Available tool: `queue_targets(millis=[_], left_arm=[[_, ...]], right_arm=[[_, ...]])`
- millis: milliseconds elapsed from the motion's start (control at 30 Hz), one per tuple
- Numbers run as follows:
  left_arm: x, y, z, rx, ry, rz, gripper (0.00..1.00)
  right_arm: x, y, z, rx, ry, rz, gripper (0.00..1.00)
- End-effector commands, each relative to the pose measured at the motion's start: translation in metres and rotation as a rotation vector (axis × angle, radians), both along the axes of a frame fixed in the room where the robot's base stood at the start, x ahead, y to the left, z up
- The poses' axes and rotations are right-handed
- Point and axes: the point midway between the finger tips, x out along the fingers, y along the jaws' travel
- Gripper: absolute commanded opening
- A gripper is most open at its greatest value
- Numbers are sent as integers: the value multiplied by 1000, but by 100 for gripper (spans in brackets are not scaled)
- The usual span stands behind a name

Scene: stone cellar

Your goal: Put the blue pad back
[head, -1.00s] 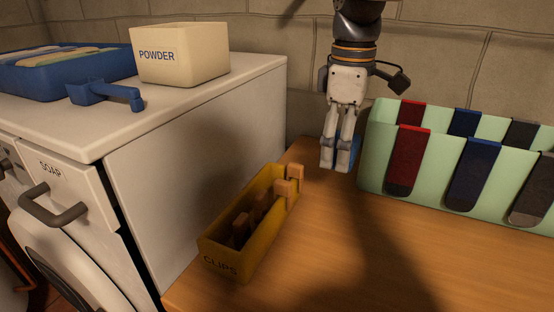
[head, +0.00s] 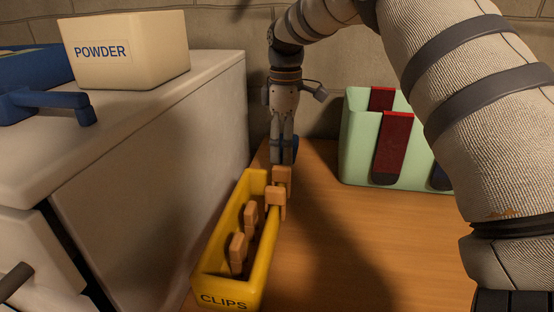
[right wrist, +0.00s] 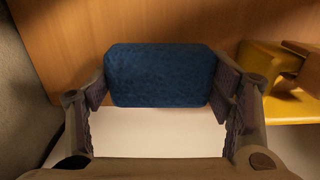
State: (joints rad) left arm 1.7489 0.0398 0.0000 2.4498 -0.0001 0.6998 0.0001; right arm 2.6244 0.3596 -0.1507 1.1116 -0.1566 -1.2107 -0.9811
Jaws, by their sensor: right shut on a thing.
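My right gripper (head: 283,150) points down behind the far end of the yellow clips box, its fingers shut on the blue pad. A blue edge of the pad (head: 294,150) shows at the fingers in the head view, the rest hidden by them. In the right wrist view the pad (right wrist: 160,75) is a rounded, textured blue block spanning the space between the two fingers (right wrist: 162,95). Whether it touches the tabletop I cannot tell. My left gripper is not in view.
The yellow clips box (head: 213,290) holds several wooden clips. A green holder (head: 358,150) with red strips stands right of the gripper, partly behind my right arm. A white machine (head: 150,150) at left carries a powder box (head: 130,50) and a blue scoop (head: 50,106). The wooden tabletop (head: 350,240) is clear in front.

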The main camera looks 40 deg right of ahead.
Motion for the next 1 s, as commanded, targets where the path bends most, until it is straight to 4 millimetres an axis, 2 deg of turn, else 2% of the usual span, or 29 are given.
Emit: queue_targets(millis=[133, 300, 633, 667, 733, 1000], left_arm=[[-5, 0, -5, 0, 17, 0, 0], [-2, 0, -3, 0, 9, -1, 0], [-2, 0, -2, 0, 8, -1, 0], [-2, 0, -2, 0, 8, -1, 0], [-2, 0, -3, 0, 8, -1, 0], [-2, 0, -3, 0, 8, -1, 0]], right_arm=[[11, -3, -13, 0, -1, -1, 39], [10, -3, -38, 2, -7, -1, 39], [10, -2, -41, 1, -9, -1, 39], [10, -3, -42, 1, -9, -1, 76], [10, -3, -42, 1, -9, -1, 92], [10, -2, -41, 0, -9, -1, 94]])
